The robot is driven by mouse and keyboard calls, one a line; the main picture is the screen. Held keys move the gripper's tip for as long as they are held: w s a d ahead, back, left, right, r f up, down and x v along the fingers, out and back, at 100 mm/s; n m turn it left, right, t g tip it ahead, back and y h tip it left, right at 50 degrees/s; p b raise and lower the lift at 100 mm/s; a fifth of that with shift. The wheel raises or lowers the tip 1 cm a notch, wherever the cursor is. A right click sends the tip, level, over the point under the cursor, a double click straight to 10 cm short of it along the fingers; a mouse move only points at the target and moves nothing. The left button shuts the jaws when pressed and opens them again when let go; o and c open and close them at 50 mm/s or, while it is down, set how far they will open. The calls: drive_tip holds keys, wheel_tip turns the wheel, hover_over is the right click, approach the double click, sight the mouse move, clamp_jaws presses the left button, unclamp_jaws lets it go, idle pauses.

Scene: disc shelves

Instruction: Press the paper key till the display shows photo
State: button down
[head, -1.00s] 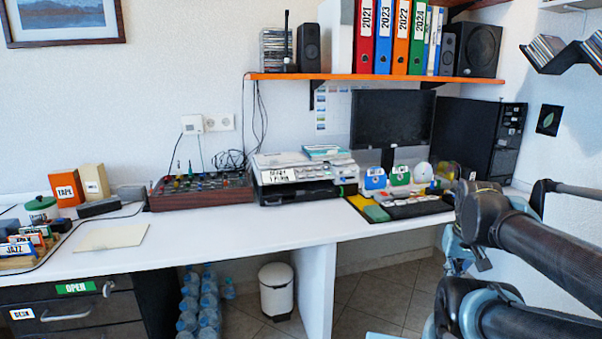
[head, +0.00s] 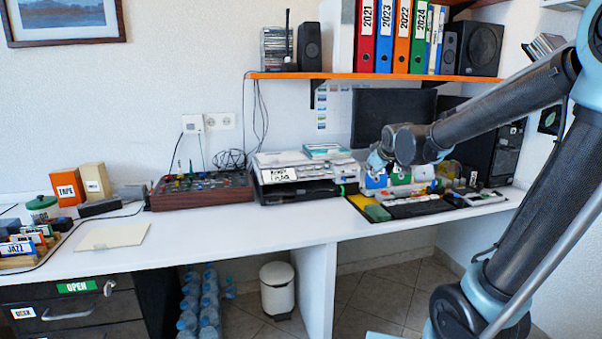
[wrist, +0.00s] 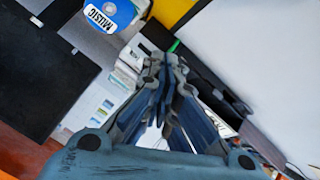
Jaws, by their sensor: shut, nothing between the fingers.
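The printer (head: 305,190) stands on the desk in the middle of the head view, pale on top with a dark lower part. Its white display (head: 283,175) carries dark lettering too small to read surely; I cannot make out the word photo. The paper key cannot be told apart. My gripper (head: 376,161) is shut and empty, just right of the printer and above the desk, near the blue music holder (head: 375,180). In the wrist view the shut fingers (wrist: 165,65) cover part of the printer, whose dark edge (wrist: 212,88) shows beside them.
The monitor (head: 392,112) stands behind my gripper, under the orange shelf (head: 330,76) with binders and speakers. A mixer (head: 200,191) sits left of the printer. A keyboard (head: 420,208) lies at right. The desk front (head: 240,230) is clear.

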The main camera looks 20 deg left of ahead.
sight(300, 169)
drive_tip(key=w+a+r+n+y, duration=0.1)
drive_tip(key=w+a+n+y, duration=0.1)
drive_tip(key=a, duration=0.7)
drive_tip(key=w+a+r+n+t+y, duration=0.1)
drive_tip(key=w+a+r+n+y, duration=0.1)
drive_tip(key=a, duration=0.7)
drive_tip(key=w+a+r+n+t+y, duration=0.1)
drive_tip(key=w+a+n, duration=0.1)
drive_tip(key=a, duration=0.7)
drive_tip(key=shift+w+a+r+n+y, duration=0.3)
drive_tip(key=shift+w+r+n+y, duration=0.1)
drive_tip(key=shift+n, duration=0.1)
drive_tip(key=shift+w+a+f, duration=0.35)
drive_tip(key=shift+w+f, duration=0.25)
drive_tip(key=shift+f, duration=0.7)
drive_tip(key=shift+w+a+f, duration=0.4)
drive_tip(key=shift+w+f, duration=0.2)
drive_tip(key=shift+f, duration=0.65)
drive_tip(key=shift+w+a+f, duration=0.35)
drive_tip(key=shift+w+f, duration=0.25)
drive_tip(key=shift+f, duration=0.7)
drive_tip(key=shift+w+a+f, duration=0.2)
drive_tip(key=shift+w+f, duration=0.05)
drive_tip(key=shift+f, duration=0.45)
drive_tip(key=shift+r, duration=0.15)
drive_tip(key=shift+s+d+r, duration=0.2)
drive_tip(key=shift+s+r, duration=0.15)
drive_tip(key=shift+r, duration=0.25)
drive_tip(key=shift+r, duration=0.1)
